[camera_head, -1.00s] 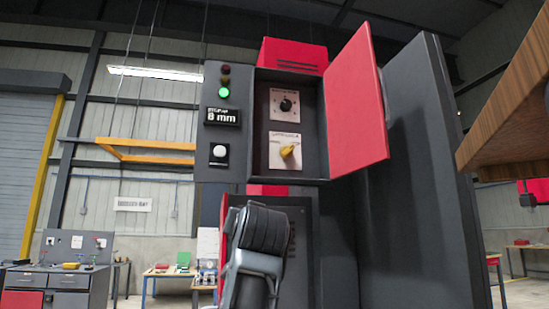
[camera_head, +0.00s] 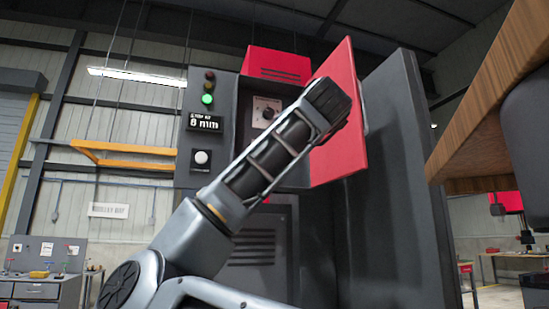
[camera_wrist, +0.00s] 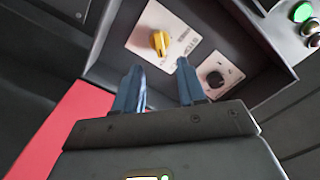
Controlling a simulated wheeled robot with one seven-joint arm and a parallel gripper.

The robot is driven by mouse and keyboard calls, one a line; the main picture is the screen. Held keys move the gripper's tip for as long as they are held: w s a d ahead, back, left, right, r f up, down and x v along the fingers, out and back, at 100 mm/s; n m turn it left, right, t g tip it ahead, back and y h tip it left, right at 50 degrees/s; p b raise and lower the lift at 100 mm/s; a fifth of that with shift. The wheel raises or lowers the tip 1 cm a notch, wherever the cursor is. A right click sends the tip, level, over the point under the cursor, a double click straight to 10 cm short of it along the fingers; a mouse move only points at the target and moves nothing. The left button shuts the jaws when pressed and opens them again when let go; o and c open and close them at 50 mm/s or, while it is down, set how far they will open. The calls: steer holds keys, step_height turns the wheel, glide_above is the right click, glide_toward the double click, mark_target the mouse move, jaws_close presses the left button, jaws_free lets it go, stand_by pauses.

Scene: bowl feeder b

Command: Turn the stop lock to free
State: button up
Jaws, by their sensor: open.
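In the wrist view, a yellow knob (camera_wrist: 159,42) sits on a pale label plate inside the open control box. A black knob (camera_wrist: 216,79) sits on a second plate to its lower right. The plate lettering is too small to read, so I cannot tell from it which knob is the stop lock. My gripper (camera_wrist: 158,68) is open and empty, its blue fingers apart, with the yellow knob beyond the gap and not between them. In the head view the black knob (camera_head: 267,113) shows, while my arm hides the yellow knob and my fingers.
The red box door (camera_head: 335,150) stands open on the right, close to my wrist. A panel on the left carries a lit green lamp (camera_head: 207,99), a small display (camera_head: 205,123) and a white button (camera_head: 202,157). A wooden surface (camera_head: 490,110) juts in at far right.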

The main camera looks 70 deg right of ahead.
steer(key=p+x, duration=0.2)
steer(key=x, duration=0.5)
steer(key=shift+w+d, duration=0.25)
steer(key=shift+d, duration=0.05)
jaws_close()
